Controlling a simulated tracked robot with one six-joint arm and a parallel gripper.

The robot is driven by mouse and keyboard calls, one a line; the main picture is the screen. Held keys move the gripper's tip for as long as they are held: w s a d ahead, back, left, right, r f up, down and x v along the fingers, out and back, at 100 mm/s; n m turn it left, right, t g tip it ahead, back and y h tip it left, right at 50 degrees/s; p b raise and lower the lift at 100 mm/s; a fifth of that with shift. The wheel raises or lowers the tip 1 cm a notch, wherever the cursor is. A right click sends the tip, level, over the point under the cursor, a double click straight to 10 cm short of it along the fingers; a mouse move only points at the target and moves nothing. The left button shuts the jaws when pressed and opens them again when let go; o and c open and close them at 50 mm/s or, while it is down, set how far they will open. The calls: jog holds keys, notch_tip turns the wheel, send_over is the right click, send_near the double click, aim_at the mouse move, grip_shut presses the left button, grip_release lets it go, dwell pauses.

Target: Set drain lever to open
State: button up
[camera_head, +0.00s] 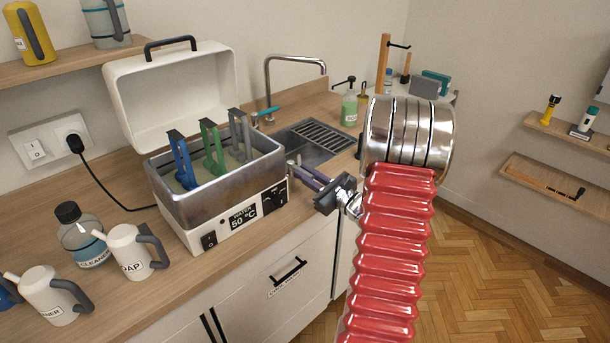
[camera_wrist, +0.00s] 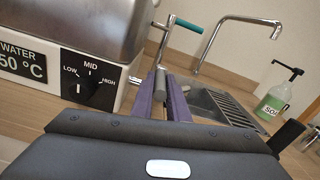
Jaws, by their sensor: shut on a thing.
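The steel-and-white heated bath (camera_head: 215,205) stands on the counter with its lid raised. Its front shows a 50 °C display and a knob. My gripper (camera_head: 296,170) reaches in from the right beside the bath's front right corner. In the wrist view its two purple fingers (camera_wrist: 164,98) are shut on a slim grey bar (camera_wrist: 176,98), which seems to be the drain lever. The fingers hide much of it, so its setting cannot be read. A teal-handled lever (camera_wrist: 184,23) on a metal stem stands behind, apart from the fingers; it also shows in the head view (camera_head: 268,111).
A sink (camera_head: 312,145) with a curved tap (camera_head: 296,58) and a soap bottle (camera_head: 349,108) lie behind my gripper. Coloured-handled items stand in the bath. White jugs (camera_head: 130,252) and a cleaner bottle (camera_head: 82,237) occupy the counter's left front. The parquet floor at right is clear.

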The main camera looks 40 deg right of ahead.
grip_shut()
jog(key=shift+a, duration=0.15)
